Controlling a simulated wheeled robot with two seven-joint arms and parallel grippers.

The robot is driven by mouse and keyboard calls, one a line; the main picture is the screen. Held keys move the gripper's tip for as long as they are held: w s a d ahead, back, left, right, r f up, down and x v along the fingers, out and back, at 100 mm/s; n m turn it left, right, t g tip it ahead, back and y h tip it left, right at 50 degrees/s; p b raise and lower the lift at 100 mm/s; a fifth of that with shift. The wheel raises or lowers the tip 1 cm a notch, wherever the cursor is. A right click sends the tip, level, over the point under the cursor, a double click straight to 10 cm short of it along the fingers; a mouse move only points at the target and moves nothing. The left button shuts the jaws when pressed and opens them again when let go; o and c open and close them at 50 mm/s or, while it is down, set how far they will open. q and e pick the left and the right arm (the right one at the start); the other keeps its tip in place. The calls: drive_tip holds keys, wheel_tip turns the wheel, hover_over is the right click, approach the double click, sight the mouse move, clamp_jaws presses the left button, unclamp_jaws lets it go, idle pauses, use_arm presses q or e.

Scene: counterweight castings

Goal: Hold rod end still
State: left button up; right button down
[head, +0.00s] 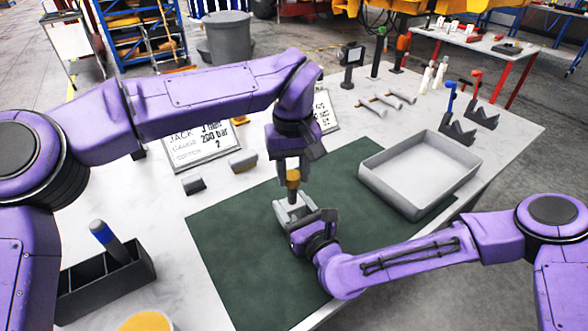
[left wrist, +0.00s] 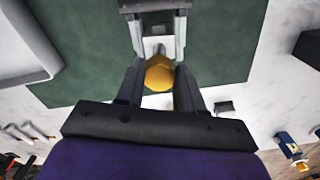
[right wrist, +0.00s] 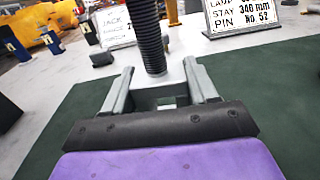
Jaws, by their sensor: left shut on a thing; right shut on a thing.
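My left gripper (head: 292,172) points down over the green mat (head: 240,250), shut on a yellow brass-coloured piece (head: 293,183). This piece also shows between its fingers in the left wrist view (left wrist: 160,76). Below it, my right gripper (head: 300,216) is shut on a grey block (head: 290,209). The block shows between the grey fingers in the right wrist view (right wrist: 165,97). A dark ribbed rod (right wrist: 150,38) rises upright above the block there. In the left wrist view a short grey shaft (left wrist: 160,49) lies between brass piece and block. Where they join is partly hidden.
A black caddy (head: 100,290) with a blue-handled tool is at the lower left. Two small blocks (head: 194,184) and text signs (head: 205,145) stand behind. Dark V-shaped stands (head: 457,131) are at the back right.

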use_arm(q)
drive_tip(key=m, duration=0.6)
drive_tip(key=o, duration=1)
drive_tip(key=shift+c, duration=0.4)
